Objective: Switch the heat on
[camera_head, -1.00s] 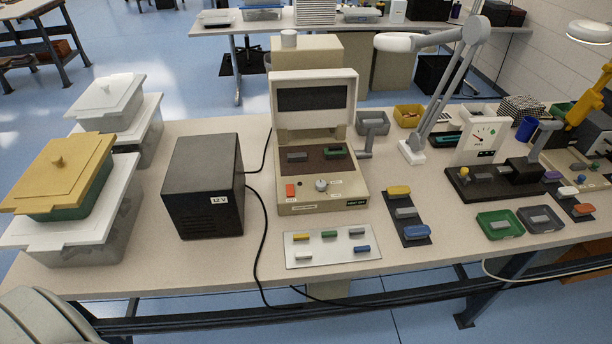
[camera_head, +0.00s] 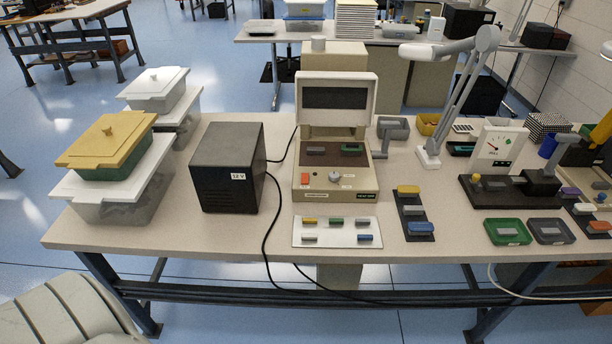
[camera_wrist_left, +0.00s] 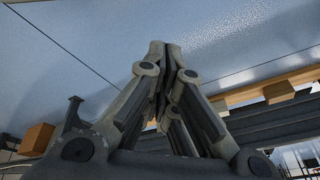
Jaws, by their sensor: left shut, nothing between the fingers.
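The beige press machine (camera_head: 312,212) stands on the middle of the table with its lid raised and a dark window in the lid. Its front panel has a red-orange switch (camera_head: 305,179) on the left and a round grey knob (camera_head: 335,177) beside it. A small dark display (camera_head: 364,195) at the front right seems to read "HEAT OFF". My left gripper (camera_wrist_left: 165,48) shows only in the left wrist view. It is shut and empty, with floor and table framing behind it, away from the machine. My right gripper is in no view.
A black 12 V box (camera_head: 227,168) stands left of the machine, with a dark cable running over the table edge. A white plate (camera_head: 337,241) with coloured bars lies in front. Lidded tubs (camera_head: 110,150) fill the left end. A lamp (camera_head: 430,140) stands to the right.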

